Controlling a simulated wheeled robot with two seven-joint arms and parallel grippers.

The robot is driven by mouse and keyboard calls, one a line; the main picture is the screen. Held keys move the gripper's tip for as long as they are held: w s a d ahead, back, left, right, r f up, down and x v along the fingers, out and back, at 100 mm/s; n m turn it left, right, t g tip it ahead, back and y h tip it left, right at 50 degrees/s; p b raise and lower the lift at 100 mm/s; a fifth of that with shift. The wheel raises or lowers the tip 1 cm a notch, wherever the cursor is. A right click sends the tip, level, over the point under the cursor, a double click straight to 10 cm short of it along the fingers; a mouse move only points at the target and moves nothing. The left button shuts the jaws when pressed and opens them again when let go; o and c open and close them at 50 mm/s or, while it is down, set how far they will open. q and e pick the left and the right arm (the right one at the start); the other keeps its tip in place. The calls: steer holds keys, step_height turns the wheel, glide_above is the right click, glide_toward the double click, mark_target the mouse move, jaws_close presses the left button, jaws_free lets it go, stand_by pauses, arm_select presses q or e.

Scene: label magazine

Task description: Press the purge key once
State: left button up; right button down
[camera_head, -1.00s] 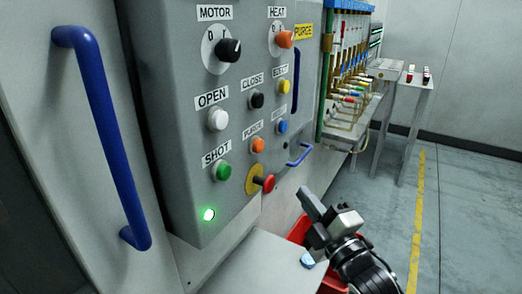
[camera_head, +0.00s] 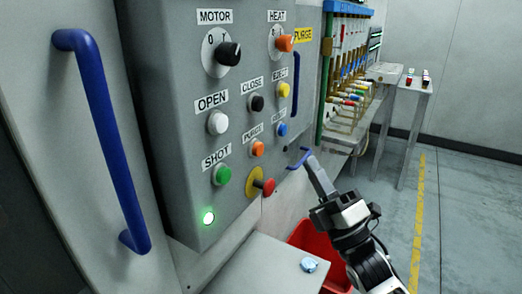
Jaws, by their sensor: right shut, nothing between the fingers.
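The purge key is an orange push button (camera_head: 257,148) under a small white label that seems to read PURGE (camera_head: 253,131), on the grey control panel (camera_head: 180,130). Around it are the green SHOT button (camera_head: 222,175), black CLOSE button (camera_head: 256,103), a blue button (camera_head: 281,130) and a red mushroom button (camera_head: 266,186) on a yellow disc. My right gripper (camera_head: 312,163) is shut and empty. It is to the right of and slightly below the purge button, apart from it, with its fingertips near a small blue handle (camera_head: 300,157). My left gripper is out of view.
A large blue handle (camera_head: 105,140) is on the left. Below are a grey ledge (camera_head: 262,268) with a small bluish item (camera_head: 309,265) and a red bin (camera_head: 312,240). Open floor lies to the right.

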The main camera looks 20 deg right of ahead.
steer(key=w+a+b, duration=0.1)
steer(key=w+a, duration=0.3)
steer(key=w, duration=0.2)
steer(key=shift+a, duration=0.3)
stand_by(1.8)
steer(key=shift+w+a, duration=0.3)
steer(key=shift+w, duration=0.05)
steer(key=shift+w+a+b, duration=0.25)
steer(key=shift+w+b, duration=0.1)
steer(key=shift+b, duration=0.05)
stand_by(0.9)
steer(key=shift+s+d, duration=0.5)
steer(key=shift+s, duration=0.2)
steer(key=s+d, duration=0.1)
steer(key=s, duration=0.1)
steer(key=s+d+p, duration=0.1)
steer(key=s+d, duration=0.1)
stand_by(0.5)
